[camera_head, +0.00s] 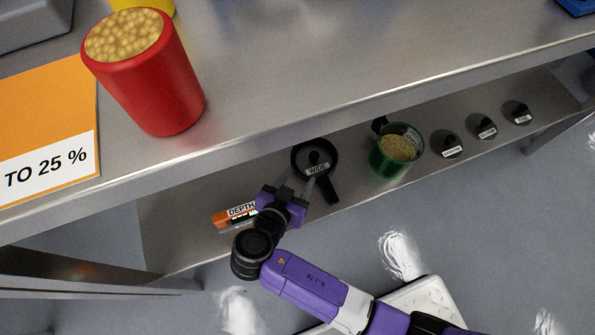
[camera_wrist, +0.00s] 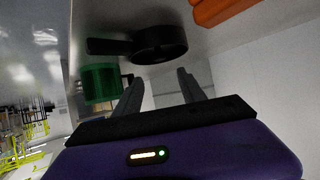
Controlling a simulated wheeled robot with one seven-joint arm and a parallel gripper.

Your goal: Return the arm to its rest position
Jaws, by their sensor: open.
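My purple arm (camera_head: 318,287) reaches from the lower right toward the lower shelf (camera_head: 190,200) of a metal table. My gripper (camera_head: 297,178) is open, with its two grey fingers apart and nothing visible between them. It is close to a black round pan-like item with a handle (camera_head: 331,191), labelled "WIDE". Whether the fingers touch that item cannot be told in the head view. In the wrist view my gripper (camera_wrist: 160,75) shows open and empty, with the black item (camera_wrist: 160,45) beyond the fingers and apparently apart from them.
A green cup (camera_head: 385,163) of grainy stuff and several black labelled discs (camera_head: 487,129) stand rightward on the shelf. An orange "DEPTH" item (camera_head: 222,218) lies left of my wrist. The tabletop edge (camera_head: 270,125) overhangs; a red cup (camera_head: 155,85) stands on top. Floor lies in front.

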